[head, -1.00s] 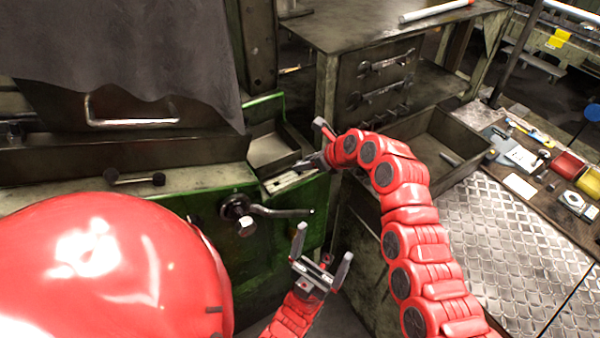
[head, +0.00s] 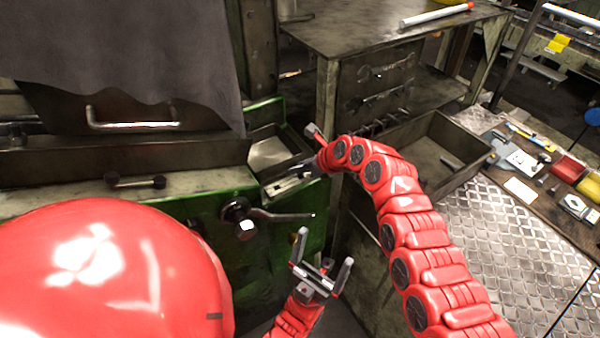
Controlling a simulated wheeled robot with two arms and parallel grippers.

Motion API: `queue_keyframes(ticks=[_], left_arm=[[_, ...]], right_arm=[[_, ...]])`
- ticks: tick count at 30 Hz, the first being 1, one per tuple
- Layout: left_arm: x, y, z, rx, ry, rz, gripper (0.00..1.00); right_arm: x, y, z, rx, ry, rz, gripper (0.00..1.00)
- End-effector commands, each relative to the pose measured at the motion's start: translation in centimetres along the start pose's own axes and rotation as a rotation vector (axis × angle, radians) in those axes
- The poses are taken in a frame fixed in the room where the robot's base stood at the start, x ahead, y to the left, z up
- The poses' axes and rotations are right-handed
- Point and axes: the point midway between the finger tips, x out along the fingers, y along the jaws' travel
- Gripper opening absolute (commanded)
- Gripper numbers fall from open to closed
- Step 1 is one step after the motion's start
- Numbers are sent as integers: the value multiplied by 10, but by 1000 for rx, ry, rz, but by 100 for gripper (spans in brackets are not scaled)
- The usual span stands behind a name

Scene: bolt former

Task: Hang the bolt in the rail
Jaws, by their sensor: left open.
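My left gripper (head: 322,263) is low in the middle of the head view. It is open and empty, its two grey fingers apart and pointing up. My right gripper (head: 308,150) is above it, beside a small metal tray on the green machine. It is small and partly hidden by its own red arm, so I cannot tell whether it is shut or holds a bolt. A pale slotted metal piece (head: 287,184), which may be the rail, lies on the machine just left of and below the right gripper. I cannot make out a bolt for certain.
The green machine (head: 228,275) has a lever handle (head: 283,216) left of my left gripper. A metal tray (head: 272,153) sits above the slotted piece. An open drawer (head: 440,140) and a bench with tools (head: 520,160) stand to the right.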

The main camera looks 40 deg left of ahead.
Motion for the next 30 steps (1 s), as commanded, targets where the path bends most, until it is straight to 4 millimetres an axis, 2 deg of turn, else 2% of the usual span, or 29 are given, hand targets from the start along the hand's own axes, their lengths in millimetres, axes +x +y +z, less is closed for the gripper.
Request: queue_keyframes(ticks=[17, 30], left_arm=[[1, 0, 0, 0, 0, 0, 100], [24, -1, -4, 0, 0, 0, 100]], right_arm=[[-1, 0, 0, 0, 1, 0, 0], [-17, 0, 17, 0, 1, 0, 0]])
